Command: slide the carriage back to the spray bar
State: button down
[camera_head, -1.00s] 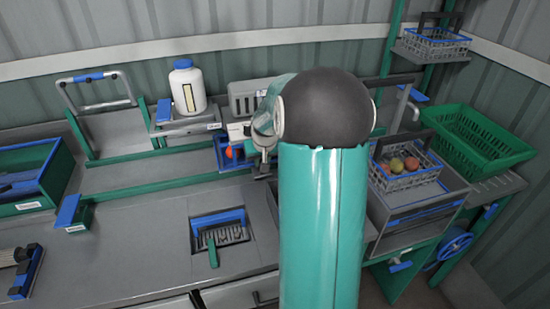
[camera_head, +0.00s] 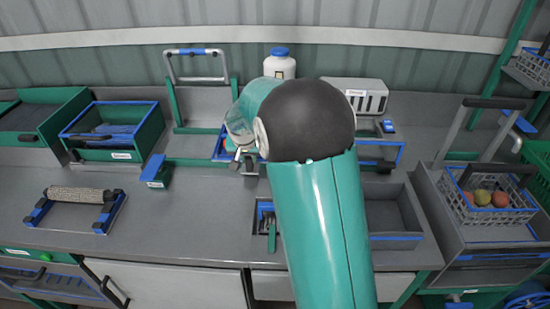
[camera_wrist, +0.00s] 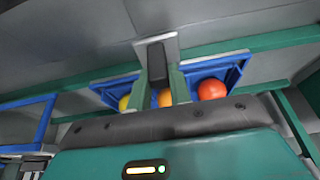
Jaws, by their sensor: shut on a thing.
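The carriage (camera_wrist: 215,78) is a blue tray on green rails, holding a yellow, an orange and a red tomato in the wrist view. My gripper (camera_wrist: 160,72) is shut on its upright grey handle, with a green finger on either side. In the head view my gripper (camera_head: 243,165) is at the front of the carriage (camera_head: 221,147), and my arm hides much of it. The spray bar (camera_head: 196,52), a grey arch with a blue top piece, stands over the rails just left of and behind the carriage.
A blue-topped block (camera_head: 155,170) stands at the left front of the rails. A white bottle (camera_head: 280,65) and a grey vented box (camera_head: 362,95) stand behind. A brush roller (camera_head: 78,194) lies on the bench at left, and a crate of fruit (camera_head: 490,200) stands at right.

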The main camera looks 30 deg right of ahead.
jog(key=w+a, duration=0.3)
jog(key=a, duration=0.3)
jog(key=w+a, duration=0.3)
jog(key=a, duration=0.3)
jog(key=w+a, duration=0.3)
jog(key=a, duration=0.2)
jog(key=shift+w+a+f, duration=0.1)
jog(key=shift+w+a, duration=0.25)
jog(key=shift+a, duration=0.05)
jog(key=shift+w+a, duration=0.1)
jog(key=shift+a, duration=0.15)
jog(key=c, duration=1.3)
grip_release()
jog(key=shift+w+a, duration=0.15)
jog(key=shift+w, duration=0.05)
jog(key=shift+s, duration=0.15)
jog(key=v, duration=1.4)
jog(key=shift+s+d, duration=0.1)
jog(key=shift+d, duration=0.15)
